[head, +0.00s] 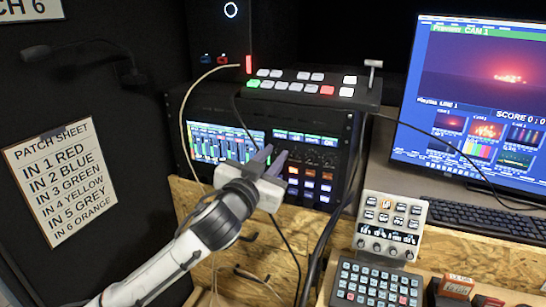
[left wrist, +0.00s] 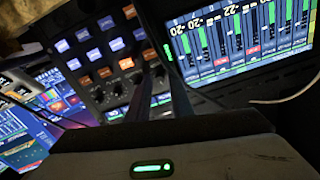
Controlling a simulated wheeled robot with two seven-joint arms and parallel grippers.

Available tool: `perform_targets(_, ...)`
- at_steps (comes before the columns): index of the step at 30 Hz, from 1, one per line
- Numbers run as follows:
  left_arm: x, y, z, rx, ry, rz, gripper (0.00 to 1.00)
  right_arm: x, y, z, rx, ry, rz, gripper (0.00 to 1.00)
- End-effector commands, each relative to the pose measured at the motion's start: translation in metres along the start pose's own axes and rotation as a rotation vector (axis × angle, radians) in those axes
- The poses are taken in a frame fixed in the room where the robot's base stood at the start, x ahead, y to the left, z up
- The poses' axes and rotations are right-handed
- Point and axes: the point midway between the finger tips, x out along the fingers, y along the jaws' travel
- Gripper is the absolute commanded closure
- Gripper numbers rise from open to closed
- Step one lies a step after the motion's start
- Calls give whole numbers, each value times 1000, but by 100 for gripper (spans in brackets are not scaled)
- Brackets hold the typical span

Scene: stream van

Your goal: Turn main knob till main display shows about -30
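The rack mixer has a wide level-meter screen (head: 225,143) on its left. A strip of small blue-green displays (head: 304,138) sits to the right of it, with a row of dark knobs (head: 312,158) below. I cannot make out which knob or display is the main one. My left gripper (head: 277,152) is in front of the panel, between the meter screen and the knobs. Its two fingers stand apart with a narrow gap, and I see nothing held. My right gripper is not in view.
A switcher panel (head: 305,84) with a lever sits on top of the rack. Cables hang across the rack front. A monitor (head: 480,90), a grey button panel (head: 391,225) and a dark keypad (head: 376,285) are at the right. A patch sheet (head: 62,180) hangs left.

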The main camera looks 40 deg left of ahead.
Motion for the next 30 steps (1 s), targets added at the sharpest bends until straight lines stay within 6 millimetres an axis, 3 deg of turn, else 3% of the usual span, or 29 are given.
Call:
perform_targets(1, 0, 0, 0, 0, 0, 0, 80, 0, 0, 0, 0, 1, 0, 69)
perform_targets(5, 0, 0, 0, 0, 0, 0, 100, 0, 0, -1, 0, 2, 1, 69)
perform_targets(17, 0, 0, 1, -58, -2, -1, 100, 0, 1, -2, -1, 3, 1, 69)
perform_targets(30, 0, 0, 0, -389, -5, -1, 100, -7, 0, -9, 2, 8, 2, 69)
